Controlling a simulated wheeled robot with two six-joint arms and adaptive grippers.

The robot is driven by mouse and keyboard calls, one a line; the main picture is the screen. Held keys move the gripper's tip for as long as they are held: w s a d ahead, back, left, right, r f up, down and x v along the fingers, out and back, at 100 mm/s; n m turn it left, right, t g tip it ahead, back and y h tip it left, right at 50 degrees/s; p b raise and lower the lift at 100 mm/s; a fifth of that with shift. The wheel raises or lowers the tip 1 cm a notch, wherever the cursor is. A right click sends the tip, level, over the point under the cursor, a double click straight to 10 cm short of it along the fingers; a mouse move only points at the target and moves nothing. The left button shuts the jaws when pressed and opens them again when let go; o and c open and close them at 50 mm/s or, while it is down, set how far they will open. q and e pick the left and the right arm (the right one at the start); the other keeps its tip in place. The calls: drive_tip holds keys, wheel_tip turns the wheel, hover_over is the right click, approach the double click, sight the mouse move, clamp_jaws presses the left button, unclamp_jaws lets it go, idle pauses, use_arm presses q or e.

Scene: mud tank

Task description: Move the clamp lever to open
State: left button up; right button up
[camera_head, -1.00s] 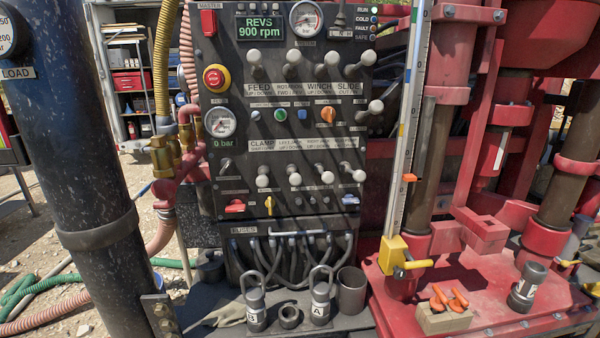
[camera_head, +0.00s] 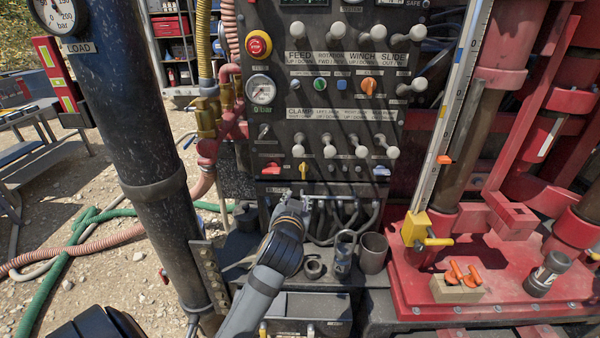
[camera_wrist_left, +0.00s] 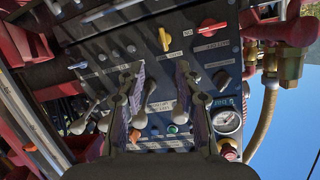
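The clamp lever (camera_head: 300,140) has a pale ball knob and sits below the CLAMP label at the left of the lower lever row. My left gripper (camera_head: 291,200) is in front of the hose panel, below this lever and apart from it. In the left wrist view the panel appears upside down. There the two fingers of the left gripper (camera_wrist_left: 161,75) are spread apart, with nothing held. The clamp lever's knob (camera_wrist_left: 141,119) shows between them in the picture, nearer the left finger. My right gripper is in neither view.
A red switch (camera_head: 271,167) and yellow switch (camera_head: 303,172) lie below the lever. More ball levers (camera_head: 330,150) stand close to its right. The pressure gauge (camera_head: 261,88) and brass fittings (camera_head: 207,115) are up-left. A shackle (camera_head: 344,255) stands right of my arm.

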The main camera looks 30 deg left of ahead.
sight(298, 152)
use_arm(q)
drive_tip(key=r+t, duration=0.1)
drive_tip(key=r, duration=0.2)
drive_tip(key=w+a+r+y, duration=0.1)
drive_tip(key=r, duration=0.2)
drive_tip(key=r+n+t+y, duration=0.1)
drive_tip(key=r, duration=0.2)
drive_tip(key=shift+w+a+r+t, duration=0.2)
drive_tip(key=shift+w+r+t, duration=0.1)
drive_tip(key=shift+w+r, duration=0.1)
drive_tip(key=shift+w+a+r, duration=0.1)
drive_tip(key=shift+w, duration=0.1)
drive_tip(key=p+x, duration=0.4)
drive_tip(key=x, duration=0.5)
drive_tip(key=shift+w+a, duration=0.1)
drive_tip(key=shift+w+a+f, duration=0.1)
drive_tip(key=shift+w+f, duration=0.15)
drive_tip(key=shift+w, duration=0.1)
drive_tip(key=c, duration=0.6)
drive_tip(key=shift+f, duration=0.1)
clamp_jaws()
